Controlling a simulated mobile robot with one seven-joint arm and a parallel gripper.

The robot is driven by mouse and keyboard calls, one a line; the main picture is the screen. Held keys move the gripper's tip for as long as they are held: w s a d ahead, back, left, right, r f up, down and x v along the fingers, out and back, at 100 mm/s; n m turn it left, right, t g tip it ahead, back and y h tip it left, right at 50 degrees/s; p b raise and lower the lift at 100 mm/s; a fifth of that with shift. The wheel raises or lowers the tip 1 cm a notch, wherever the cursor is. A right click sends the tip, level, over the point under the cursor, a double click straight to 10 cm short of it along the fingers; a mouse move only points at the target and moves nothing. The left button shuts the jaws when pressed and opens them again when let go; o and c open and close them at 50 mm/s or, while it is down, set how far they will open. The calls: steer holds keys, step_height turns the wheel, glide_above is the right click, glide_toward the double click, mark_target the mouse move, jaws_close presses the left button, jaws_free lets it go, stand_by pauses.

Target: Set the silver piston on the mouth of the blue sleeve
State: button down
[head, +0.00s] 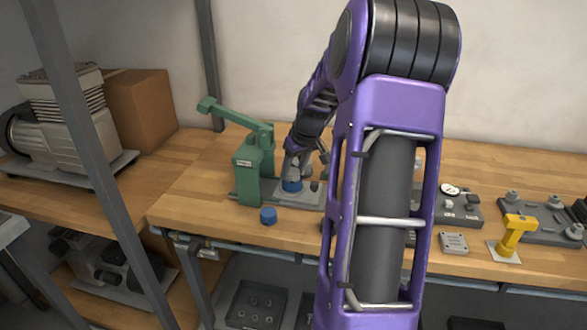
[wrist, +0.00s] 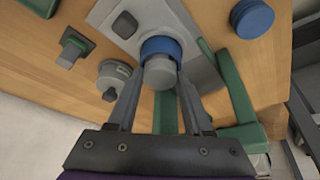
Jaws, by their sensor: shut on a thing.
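The silver piston (wrist: 159,73) is between the two fingers of my gripper (wrist: 158,78) in the wrist view, and the gripper is shut on it. The blue sleeve (wrist: 161,46) shows as a ring just behind the piston, standing on a grey plate. The piston lines up closely with the sleeve's mouth and hides much of it. Whether they touch I cannot tell. In the head view my gripper (head: 297,164) points down over the blue sleeve (head: 292,186), beside the green press; the piston is hard to make out there.
A green press (head: 248,172) stands close to the left of my gripper. A second blue round part (head: 268,215) lies near the bench's front edge. A knobbed grey part (wrist: 114,75) is beside the plate. A yellow tool (head: 513,236) and fixtures are farther right.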

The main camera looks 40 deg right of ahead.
jaws_free()
stand_by(0.4)
steer(key=shift+r+p, duration=2.55)
steer(key=shift+r, duration=1)
